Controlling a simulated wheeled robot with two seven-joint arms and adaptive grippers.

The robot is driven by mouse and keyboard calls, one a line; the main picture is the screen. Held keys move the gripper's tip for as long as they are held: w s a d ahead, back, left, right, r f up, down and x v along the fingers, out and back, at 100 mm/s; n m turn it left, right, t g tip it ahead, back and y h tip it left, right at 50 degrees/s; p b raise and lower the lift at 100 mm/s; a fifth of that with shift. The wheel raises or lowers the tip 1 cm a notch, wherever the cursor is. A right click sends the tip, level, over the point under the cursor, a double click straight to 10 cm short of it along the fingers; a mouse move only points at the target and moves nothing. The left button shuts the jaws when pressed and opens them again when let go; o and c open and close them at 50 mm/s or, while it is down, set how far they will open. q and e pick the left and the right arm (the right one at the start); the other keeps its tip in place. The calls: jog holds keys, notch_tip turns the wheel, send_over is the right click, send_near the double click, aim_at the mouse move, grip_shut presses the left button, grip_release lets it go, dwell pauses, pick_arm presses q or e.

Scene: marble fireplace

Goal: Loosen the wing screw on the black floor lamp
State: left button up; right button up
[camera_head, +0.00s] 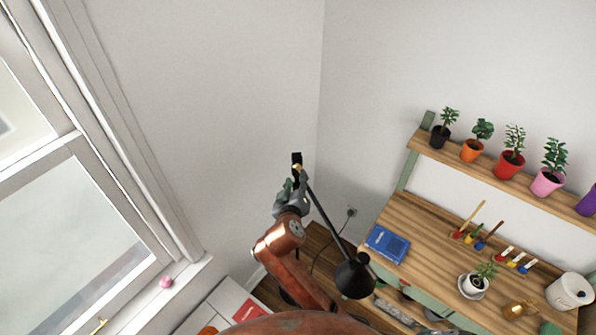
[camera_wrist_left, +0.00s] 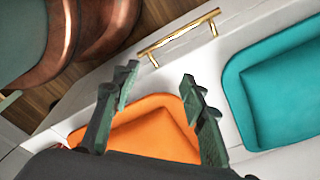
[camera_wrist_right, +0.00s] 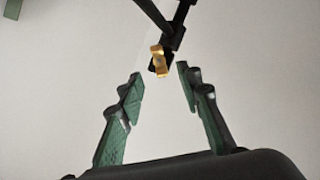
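The black floor lamp (camera_head: 325,215) has a slanting arm that ends in a dark shade (camera_head: 355,278) at the lower right. At the arm's upper end is a black joint with a small gold wing screw (camera_head: 297,168). The wing screw (camera_wrist_right: 158,60) shows clearly in the right wrist view, just beyond and between the fingertips. My right gripper (camera_head: 291,184) is open below the joint, and its fingers (camera_wrist_right: 159,76) do not visibly touch the screw. My left gripper (camera_wrist_left: 158,82) is open and empty over an orange tray (camera_wrist_left: 150,130); it is not visible in the head view.
A wooden desk (camera_head: 425,230) with a blue book (camera_head: 387,244) and a small potted plant (camera_head: 476,284) stands at the right. A shelf (camera_head: 455,158) of potted plants is above it. A window (camera_head: 70,220) is at the left. A teal tray (camera_wrist_left: 280,85) lies beside the orange one.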

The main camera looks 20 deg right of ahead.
aim_at(298, 170)
jog(key=p+x, duration=0.1)
jog(key=x, duration=0.4)
jog(key=shift+w+d, duration=0.1)
jog(key=shift+w, duration=0.1)
jog(key=shift+w+d+f+p, duration=0.2)
jog(key=shift+w+p, duration=0.15)
jog(key=shift+w, duration=0.15)
jog(key=shift+c, duration=0.7)
grip_shut()
